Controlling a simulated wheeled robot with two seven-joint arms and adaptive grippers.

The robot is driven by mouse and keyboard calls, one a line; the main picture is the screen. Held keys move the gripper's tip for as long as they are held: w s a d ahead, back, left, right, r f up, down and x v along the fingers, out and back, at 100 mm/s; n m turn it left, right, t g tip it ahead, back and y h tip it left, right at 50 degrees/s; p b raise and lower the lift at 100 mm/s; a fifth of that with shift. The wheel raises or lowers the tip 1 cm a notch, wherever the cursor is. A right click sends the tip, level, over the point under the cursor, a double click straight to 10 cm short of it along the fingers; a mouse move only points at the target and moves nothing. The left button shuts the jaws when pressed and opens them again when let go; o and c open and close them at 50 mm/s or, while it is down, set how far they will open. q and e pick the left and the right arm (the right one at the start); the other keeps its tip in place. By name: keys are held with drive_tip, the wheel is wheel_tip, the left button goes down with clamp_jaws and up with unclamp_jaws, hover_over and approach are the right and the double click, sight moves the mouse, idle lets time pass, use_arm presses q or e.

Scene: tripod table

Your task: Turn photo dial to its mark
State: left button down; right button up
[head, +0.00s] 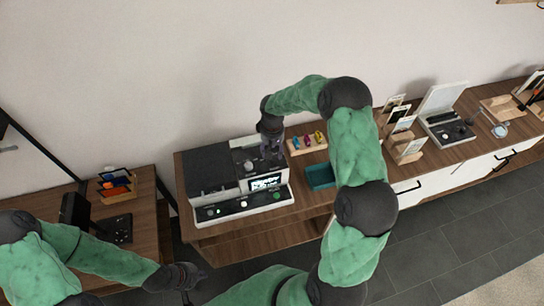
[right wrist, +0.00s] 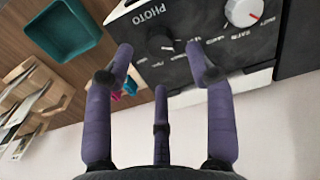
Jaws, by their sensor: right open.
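The photo dial (right wrist: 161,41) is a round black knob on the dark panel of the white-edged machine (head: 213,211), beside the printed word PHOTO in the right wrist view. A small pale line shows near its edge; I cannot read exactly where it points against the mark. My right gripper (right wrist: 158,62) is open, with its purple fingers around the dial's place in the picture; I cannot tell whether they touch it. In the head view this gripper (head: 272,150) is above the machine's right rear and hides the dial. My left gripper (head: 187,280) hangs low at the front, away from the machine.
A white dial with a red mark (right wrist: 243,11) sits on the same panel. A teal tray (head: 319,176) and a wooden rack with coloured pieces (head: 307,143) stand right of the machine. Picture stands (head: 405,136) are farther right. A side table with a coloured-card holder (head: 117,184) is left.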

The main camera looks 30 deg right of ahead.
drive_tip(key=shift+f, duration=2.4)
clamp_jaws()
